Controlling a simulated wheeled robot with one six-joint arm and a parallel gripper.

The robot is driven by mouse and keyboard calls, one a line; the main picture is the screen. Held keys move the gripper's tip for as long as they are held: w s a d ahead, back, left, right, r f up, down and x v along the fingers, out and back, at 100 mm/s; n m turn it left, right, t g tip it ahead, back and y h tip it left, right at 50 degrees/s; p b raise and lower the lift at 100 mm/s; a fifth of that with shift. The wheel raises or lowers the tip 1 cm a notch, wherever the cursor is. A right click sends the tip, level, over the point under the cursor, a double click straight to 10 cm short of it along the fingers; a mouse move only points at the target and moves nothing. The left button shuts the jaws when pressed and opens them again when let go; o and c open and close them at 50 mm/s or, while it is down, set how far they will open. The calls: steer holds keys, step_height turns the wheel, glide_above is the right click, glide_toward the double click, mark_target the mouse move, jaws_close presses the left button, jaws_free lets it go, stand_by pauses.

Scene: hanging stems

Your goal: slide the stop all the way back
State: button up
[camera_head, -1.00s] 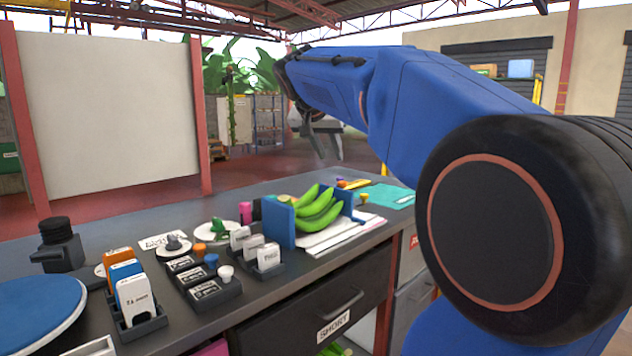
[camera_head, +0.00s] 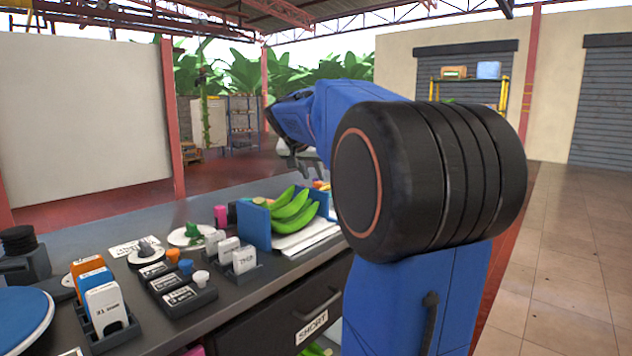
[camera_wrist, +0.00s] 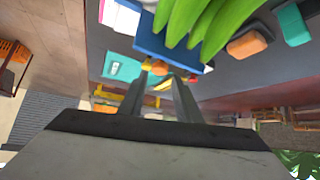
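No part is marked as the stop; the upright blue plates look closest to one. The near blue plate (camera_head: 257,228) stands at the left of the green bananas (camera_head: 291,211), and the far blue plate (camera_head: 321,202) at their right. In the wrist view a blue plate (camera_wrist: 170,47) lies just beyond my fingers, beside the bananas (camera_wrist: 205,22). My gripper (camera_head: 300,168) hangs above the back of the bench, past the bananas, its fingers partly hidden by my arm. In the wrist view the fingers of my gripper (camera_wrist: 163,78) are apart with nothing held between them.
The dark bench (camera_head: 95,245) carries labelled blocks in holders (camera_head: 107,305), small stoppers (camera_head: 186,266) and white papers (camera_head: 305,238). A drawer (camera_head: 285,318) marked SHORT is below. An orange block (camera_wrist: 247,44) and teal block (camera_wrist: 292,24) lie near the bananas. Tiled floor at right is clear.

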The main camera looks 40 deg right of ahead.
mark_target(316, 183)
steer(key=shift+x, duration=2.25)
steer(key=shift+d, duration=0.1)
jaws_close()
